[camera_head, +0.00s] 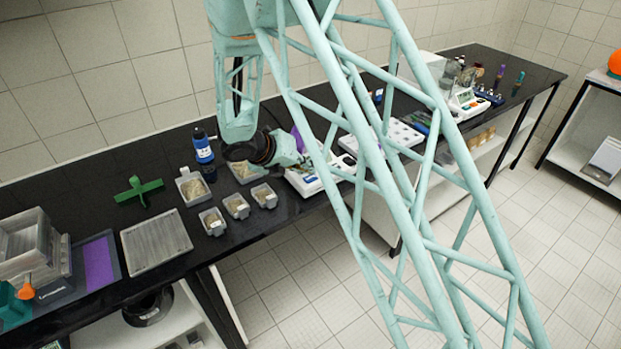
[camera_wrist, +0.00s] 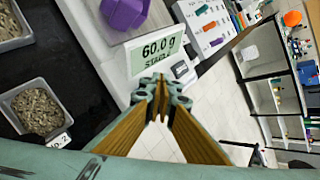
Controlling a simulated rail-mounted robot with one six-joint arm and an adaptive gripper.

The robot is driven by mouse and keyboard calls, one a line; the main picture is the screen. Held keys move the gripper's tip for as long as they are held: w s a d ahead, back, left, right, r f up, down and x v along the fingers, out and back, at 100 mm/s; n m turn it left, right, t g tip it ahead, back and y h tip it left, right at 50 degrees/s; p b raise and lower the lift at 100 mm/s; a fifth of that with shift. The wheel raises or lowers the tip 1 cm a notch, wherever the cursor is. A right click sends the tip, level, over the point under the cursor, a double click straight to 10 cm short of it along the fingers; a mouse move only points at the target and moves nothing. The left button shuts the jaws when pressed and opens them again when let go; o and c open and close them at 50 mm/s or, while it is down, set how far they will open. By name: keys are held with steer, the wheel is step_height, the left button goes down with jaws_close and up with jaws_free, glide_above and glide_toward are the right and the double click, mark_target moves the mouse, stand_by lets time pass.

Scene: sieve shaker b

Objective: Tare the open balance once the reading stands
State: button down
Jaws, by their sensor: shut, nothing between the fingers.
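The open balance (camera_head: 304,184) stands near the front edge of the black bench, partly hidden behind my arm in the head view. In the wrist view its display (camera_wrist: 156,54) reads 60.0 g, with a line below that looks like STABLE. A purple weight (camera_wrist: 125,10) sits on its pan; a bit of purple (camera_head: 297,138) shows in the head view. A key area (camera_wrist: 181,70) lies right of the display. My gripper (camera_wrist: 160,82) is shut and empty, its fingertips in front of the display's lower edge in the picture. Contact with the balance cannot be told.
Small sample trays (camera_head: 237,206) stand left of the balance; one grain-filled tray (camera_wrist: 37,110) shows in the wrist view. A blue-labelled bottle (camera_head: 202,147) and a green cross-shaped piece (camera_head: 138,190) stand farther left. A white board with coloured tools (camera_wrist: 215,20) lies beyond the balance.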

mark_target(309, 178)
steer(key=shift+f+b, duration=0.45)
steer(key=shift+f, duration=0.45)
stand_by(1.7)
steer(key=shift+r, duration=0.25)
steer(key=shift+r+p, duration=0.65)
steer(key=shift+r, duration=0.1)
stand_by(0.4)
steer(key=shift+r+p, duration=1.85)
steer(key=shift+r, duration=0.55)
